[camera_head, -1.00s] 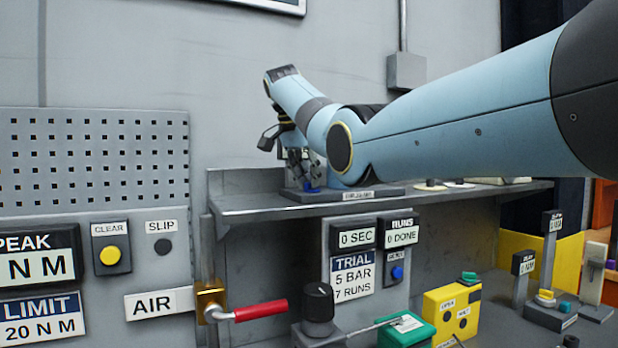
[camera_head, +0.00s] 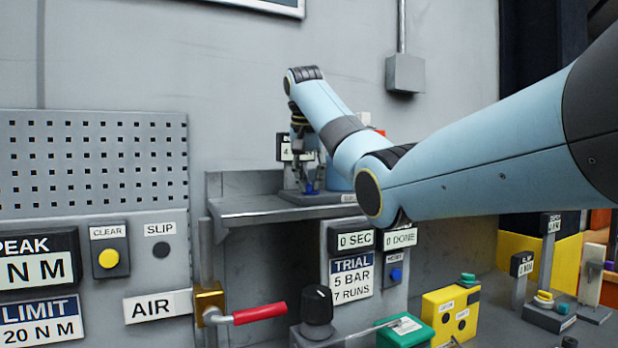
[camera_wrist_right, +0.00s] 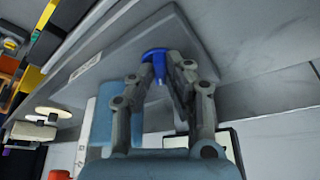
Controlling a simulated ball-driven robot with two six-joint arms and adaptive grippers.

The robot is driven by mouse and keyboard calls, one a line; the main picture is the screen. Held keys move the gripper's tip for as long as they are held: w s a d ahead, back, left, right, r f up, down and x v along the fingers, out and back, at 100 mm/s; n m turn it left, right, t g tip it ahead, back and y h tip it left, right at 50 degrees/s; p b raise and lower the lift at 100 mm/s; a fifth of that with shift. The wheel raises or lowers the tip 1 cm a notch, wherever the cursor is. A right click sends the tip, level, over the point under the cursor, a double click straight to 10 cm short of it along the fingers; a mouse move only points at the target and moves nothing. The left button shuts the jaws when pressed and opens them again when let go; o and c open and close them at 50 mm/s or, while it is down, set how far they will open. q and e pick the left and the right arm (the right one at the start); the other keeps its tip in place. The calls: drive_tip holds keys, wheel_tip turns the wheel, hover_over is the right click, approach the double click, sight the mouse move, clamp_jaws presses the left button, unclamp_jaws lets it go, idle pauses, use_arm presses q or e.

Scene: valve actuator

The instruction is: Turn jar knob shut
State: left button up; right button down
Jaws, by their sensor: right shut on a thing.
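The blue knob (camera_wrist_right: 157,62) is at the far end of the grey stand's base in the right wrist view. My right gripper (camera_wrist_right: 160,72) has its two fingers closed in on the knob, one on each side. In the head view my right gripper (camera_head: 308,184) points down over the grey shelf, and the blue knob shows as a small patch between its fingertips. The jar itself is mostly hidden behind my right arm; a light blue body (camera_wrist_right: 105,110) shows beside the gripper in the wrist view, and I cannot tell what it is. My left gripper is not in view.
The grey shelf (camera_head: 240,208) carries the stand. Below it are a red-handled air valve (camera_head: 260,313), a black knob (camera_head: 317,304), a trial panel (camera_head: 351,278), a green block (camera_head: 405,332) and a yellow button box (camera_head: 452,312). A pegboard (camera_head: 95,160) stands at left.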

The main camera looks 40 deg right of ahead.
drive_tip(key=n+p, duration=0.1)
drive_tip(key=n+t+y+p, duration=0.1)
drive_tip(key=n, duration=0.1)
drive_tip(key=shift+s+d+r+n, duration=0.1)
drive_tip(key=shift+d+r+n, duration=0.1)
drive_tip(key=shift+n, duration=0.1)
drive_tip(key=n+y+p, duration=0.1)
drive_tip(key=n+p, duration=0.1)
drive_tip(key=n, duration=0.1)
drive_tip(key=shift+d+f+t, duration=0.1)
drive_tip(key=shift+t, duration=0.2)
drive_tip(key=shift+f+n+y+p, duration=0.1)
drive_tip(key=shift+n+y+p, duration=0.6)
drive_tip(key=shift+n, duration=1)
drive_tip(key=c, duration=1.4)
unclamp_jaws()
drive_tip(key=shift+o, duration=0.7)
drive_tip(key=shift+d+f, duration=0.1)
drive_tip(key=shift+f, duration=0.05)
drive_tip(key=shift+r, duration=0.2)
drive_tip(key=v, duration=0.7)
